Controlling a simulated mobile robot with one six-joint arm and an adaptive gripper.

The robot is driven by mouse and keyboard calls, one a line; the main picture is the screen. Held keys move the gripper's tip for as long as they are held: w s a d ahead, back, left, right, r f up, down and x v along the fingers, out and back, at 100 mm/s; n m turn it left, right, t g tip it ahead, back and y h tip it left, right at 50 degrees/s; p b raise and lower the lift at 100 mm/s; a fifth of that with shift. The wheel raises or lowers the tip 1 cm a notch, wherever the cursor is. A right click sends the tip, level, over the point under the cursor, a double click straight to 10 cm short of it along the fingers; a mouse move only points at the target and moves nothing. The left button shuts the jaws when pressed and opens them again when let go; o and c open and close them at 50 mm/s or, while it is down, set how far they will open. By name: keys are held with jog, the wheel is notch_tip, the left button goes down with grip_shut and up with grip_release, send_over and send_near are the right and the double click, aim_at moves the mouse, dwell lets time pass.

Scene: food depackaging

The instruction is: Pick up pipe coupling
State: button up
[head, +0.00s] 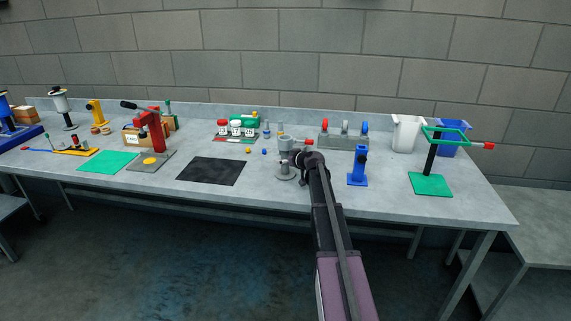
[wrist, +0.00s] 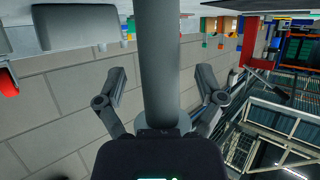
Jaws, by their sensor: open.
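A grey stand (head: 285,172) with a round base stands on the workbench right of centre. A wider grey cylindrical piece (head: 285,143), which looks like the pipe coupling, is at its top. My gripper (head: 299,157) is beside the stand, just under that piece, and partly hides it. In the wrist view, my gripper (wrist: 161,74) is open, with one finger on each side of a grey upright post (wrist: 160,50). A wider grey part shows behind the gripper body (wrist: 186,124). I cannot tell whether the fingers touch anything.
A blue stand (head: 357,168) is close to the right of my arm. A black mat (head: 211,171) lies to the left. White (head: 407,134) and blue (head: 455,140) bins stand at the right, behind a green-based stand (head: 430,184).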

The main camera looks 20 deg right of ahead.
jog(key=shift+w+a+f, duration=0.1)
jog(key=shift+w+f, duration=0.1)
jog(key=shift+w, duration=0.2)
grip_shut()
dwell(0.4)
